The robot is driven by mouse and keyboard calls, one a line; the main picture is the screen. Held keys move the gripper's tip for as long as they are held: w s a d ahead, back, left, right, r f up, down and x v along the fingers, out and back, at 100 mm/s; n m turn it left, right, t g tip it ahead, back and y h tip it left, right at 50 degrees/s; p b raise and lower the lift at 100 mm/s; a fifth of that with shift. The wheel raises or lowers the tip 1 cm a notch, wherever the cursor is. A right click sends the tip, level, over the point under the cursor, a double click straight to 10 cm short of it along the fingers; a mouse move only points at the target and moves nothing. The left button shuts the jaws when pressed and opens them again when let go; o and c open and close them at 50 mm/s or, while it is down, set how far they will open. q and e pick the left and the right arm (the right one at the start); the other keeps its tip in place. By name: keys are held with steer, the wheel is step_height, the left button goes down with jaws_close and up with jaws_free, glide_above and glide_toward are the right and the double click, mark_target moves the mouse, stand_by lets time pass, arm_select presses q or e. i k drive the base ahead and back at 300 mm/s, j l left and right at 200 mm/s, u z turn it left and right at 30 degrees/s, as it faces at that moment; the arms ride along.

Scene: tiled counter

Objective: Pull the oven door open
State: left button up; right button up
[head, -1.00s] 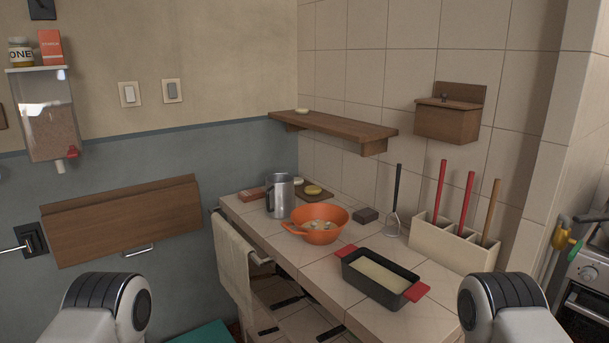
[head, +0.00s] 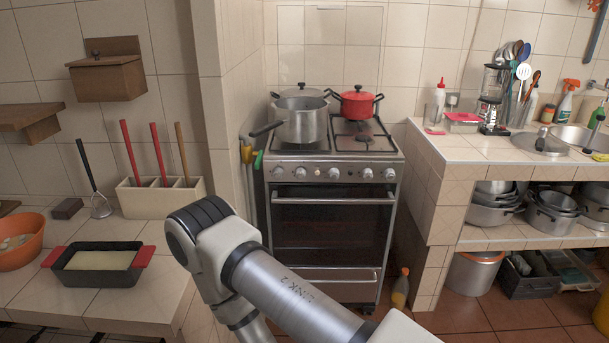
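The oven (head: 333,225) is part of a steel stove in the middle of the head view. Its dark glass door is shut, with a horizontal metal bar handle (head: 333,201) along the top. A row of knobs (head: 333,173) runs above the door. One of my arm's links stands in front of the stove's lower left and hides part of that side. Neither of my grippers shows in the view.
A steel pot (head: 301,120) and a red pot (head: 357,103) stand on the stove. A tiled counter (head: 470,150) with pots beneath is at the right. A bottle (head: 400,289) stands on the floor beside the stove. At left, a counter holds a loaf pan (head: 99,279).

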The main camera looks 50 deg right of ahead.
mark_target(340, 225)
steer(key=z, duration=1.8)
